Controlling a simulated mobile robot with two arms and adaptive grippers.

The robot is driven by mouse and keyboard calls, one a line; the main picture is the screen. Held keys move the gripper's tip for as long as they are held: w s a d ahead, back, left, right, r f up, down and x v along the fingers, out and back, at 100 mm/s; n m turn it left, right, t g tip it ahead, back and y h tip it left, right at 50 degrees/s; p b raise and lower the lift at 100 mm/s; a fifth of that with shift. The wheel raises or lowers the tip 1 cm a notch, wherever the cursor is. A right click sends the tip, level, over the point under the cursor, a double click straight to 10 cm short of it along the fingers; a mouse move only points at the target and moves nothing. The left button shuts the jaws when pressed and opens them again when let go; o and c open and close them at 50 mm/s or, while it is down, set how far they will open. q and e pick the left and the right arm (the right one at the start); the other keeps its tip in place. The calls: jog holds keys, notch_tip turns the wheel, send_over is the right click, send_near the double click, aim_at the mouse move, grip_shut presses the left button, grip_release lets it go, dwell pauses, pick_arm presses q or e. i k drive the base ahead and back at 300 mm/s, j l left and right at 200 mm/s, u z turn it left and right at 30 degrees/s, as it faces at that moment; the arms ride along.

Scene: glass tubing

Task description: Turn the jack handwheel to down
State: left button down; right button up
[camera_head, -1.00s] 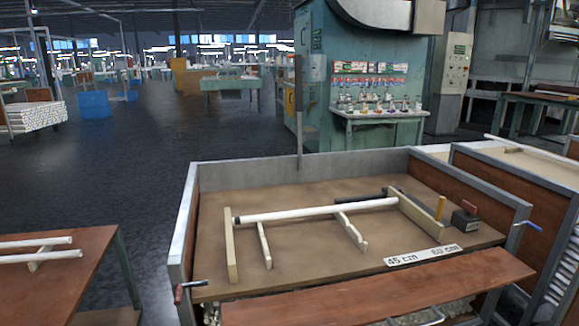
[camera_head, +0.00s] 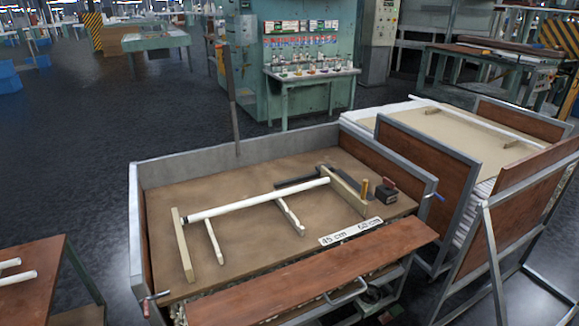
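No part clearly reads as the jack handwheel. A small crank with a red grip (camera_head: 150,300) sits at the front left corner of the walled cart (camera_head: 190,171). Dark and green parts, too small to tell, show low under the cart's front right. On the cart's brown top a white tube (camera_head: 255,202) lies across light wooden supports. A dark block with a red top (camera_head: 386,190) stands near the right end. Neither of my grippers is in view.
A reddish-brown board (camera_head: 310,275) with a metal handle runs along the cart's front. A brown table (camera_head: 30,280) stands at the left. More framed carts (camera_head: 420,150) crowd the right. A green bench (camera_head: 310,80) stands behind. Dark floor (camera_head: 75,150) is free at the left.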

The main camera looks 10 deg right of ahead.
aim_at(373, 295)
jog(key=z, duration=1.1)
